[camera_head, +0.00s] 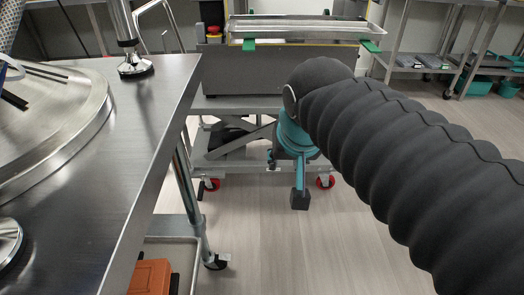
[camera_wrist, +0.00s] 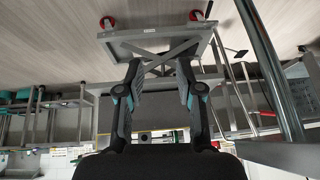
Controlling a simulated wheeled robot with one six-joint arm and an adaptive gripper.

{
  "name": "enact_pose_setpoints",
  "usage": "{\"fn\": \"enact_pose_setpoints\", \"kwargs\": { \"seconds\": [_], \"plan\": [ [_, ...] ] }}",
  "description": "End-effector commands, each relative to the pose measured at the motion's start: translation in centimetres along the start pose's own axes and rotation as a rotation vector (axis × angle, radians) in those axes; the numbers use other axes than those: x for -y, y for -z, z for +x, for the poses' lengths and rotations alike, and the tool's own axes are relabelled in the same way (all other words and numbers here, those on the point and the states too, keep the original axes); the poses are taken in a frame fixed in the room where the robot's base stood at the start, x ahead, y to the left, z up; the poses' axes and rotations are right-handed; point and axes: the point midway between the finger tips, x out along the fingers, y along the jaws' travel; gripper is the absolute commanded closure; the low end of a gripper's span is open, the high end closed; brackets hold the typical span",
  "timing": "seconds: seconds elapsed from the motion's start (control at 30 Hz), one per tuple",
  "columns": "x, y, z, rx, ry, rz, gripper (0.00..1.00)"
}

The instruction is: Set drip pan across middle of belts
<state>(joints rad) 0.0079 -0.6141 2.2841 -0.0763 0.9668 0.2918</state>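A long shallow metal pan (camera_head: 300,37), apparently the drip pan, lies level across the top of a dark-sided unit (camera_head: 245,75) on a wheeled cart at the back. Green pieces (camera_head: 249,45) show below its front edge near both ends. I cannot make out the belts clearly. My gripper (camera_head: 299,200) hangs pointing down in front of the cart, well below and apart from the pan. In the wrist view my gripper (camera_wrist: 158,70) has its two fingers spread with nothing between them. The cart's lower frame (camera_wrist: 160,42) shows beyond them, upside down.
A steel table (camera_head: 120,170) with a round metal lid or vessel stands close at left, its edge beside my arm. An orange box (camera_head: 150,277) is on its lower shelf. Steel racks (camera_head: 435,65) stand at back right. The floor at centre is clear.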

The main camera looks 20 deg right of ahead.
Motion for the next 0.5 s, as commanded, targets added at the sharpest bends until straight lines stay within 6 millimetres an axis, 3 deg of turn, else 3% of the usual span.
{"fn": "enact_pose_setpoints", "kwargs": {
  "seconds": [0.03, 0.1, 0.2, 0.5],
  "plan": [
    [-0.1, -2.2, 0.7, 0.007, 0.016, -0.061, 0.64],
    [-0.1, -4.5, 1.6, 0.013, 0.037, -0.14, 0.64],
    [-0.1, -6.7, 2.5, 0.019, 0.056, -0.215, 0.64],
    [-0.1, -7.8, 3.1, 0.022, 0.065, -0.258, 0.64]
  ]
}}
